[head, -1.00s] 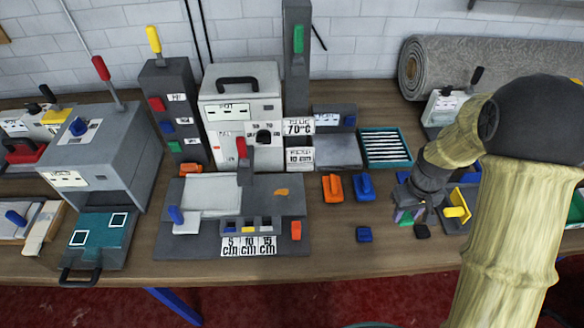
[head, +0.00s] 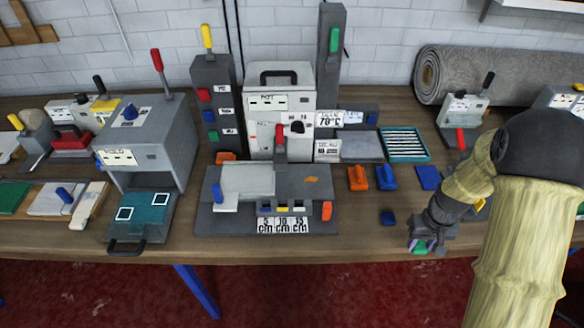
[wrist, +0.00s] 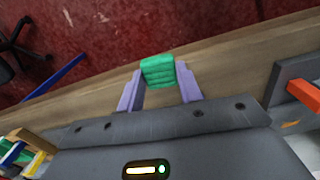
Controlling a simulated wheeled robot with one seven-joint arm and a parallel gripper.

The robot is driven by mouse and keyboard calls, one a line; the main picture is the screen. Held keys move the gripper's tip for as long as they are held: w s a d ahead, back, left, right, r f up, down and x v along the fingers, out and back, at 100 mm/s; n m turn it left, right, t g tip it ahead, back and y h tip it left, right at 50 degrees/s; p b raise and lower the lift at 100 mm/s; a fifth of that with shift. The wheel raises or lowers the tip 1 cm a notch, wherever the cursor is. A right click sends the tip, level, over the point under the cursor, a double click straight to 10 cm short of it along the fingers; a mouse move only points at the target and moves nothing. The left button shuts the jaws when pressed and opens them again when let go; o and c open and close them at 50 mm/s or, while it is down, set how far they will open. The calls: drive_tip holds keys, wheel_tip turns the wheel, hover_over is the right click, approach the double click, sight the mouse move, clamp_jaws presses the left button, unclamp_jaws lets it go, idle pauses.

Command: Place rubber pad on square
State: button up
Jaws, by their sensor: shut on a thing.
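My gripper (head: 421,243) is shut on a small green ribbed block, which I take to be the rubber pad (wrist: 158,71). The two purple fingers hold it from either side in the wrist view. In the head view the gripper is at the table's front edge, right of centre, and the pad shows only as a green bit under it. Two white-outlined squares, left (head: 125,213) and right (head: 160,199), lie on the teal plate (head: 140,222) of the grey mold press at the left. Both squares look empty. The gripper is far to their right.
A grey station (head: 220,220) with 5, 10 and 15 cm labels stands between gripper and press.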

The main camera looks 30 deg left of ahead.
drive_tip(key=d+f+m, duration=0.5)
drive_tip(key=d+f, duration=0.5)
drive_tip(key=f, duration=0.1)
drive_tip(key=shift+d+f+m, duration=0.2)
drive_tip(key=shift+d+m, duration=0.1)
drive_tip(key=shift+a, duration=0.1)
drive_tip(key=shift+w, duration=0.1)
